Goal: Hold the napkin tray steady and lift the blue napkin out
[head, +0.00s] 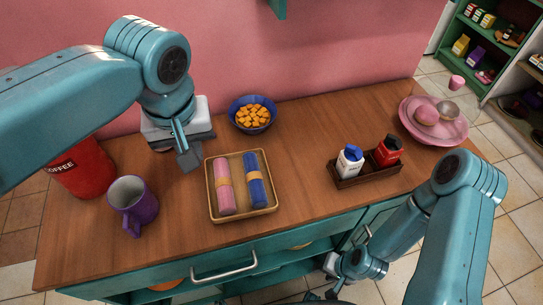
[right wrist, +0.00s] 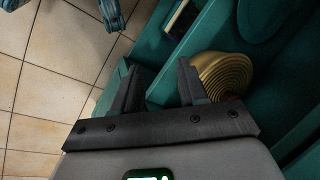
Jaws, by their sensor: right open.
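The napkin tray (head: 246,214), tan and shallow, lies on the wooden counter in the head view. The blue napkin (head: 258,196), rolled with a yellow band, lies in its right half. A pink rolled napkin (head: 224,175) lies beside it on the left. My left gripper (head: 186,153) is just off the tray's upper left corner, apart from the napkins; its jaw gap is not clear. My right gripper (head: 322,293) is low in front of the counter, far from the tray. In the right wrist view it is open and empty (right wrist: 160,82).
A purple mug (head: 133,205) and red coffee canister (head: 82,178) stand left of the tray. A blue bowl (head: 251,114) is behind it. A caddy (head: 366,177) with two cartons and a pink plate (head: 433,122) are right. A tan stack (right wrist: 224,75) sits near my right gripper.

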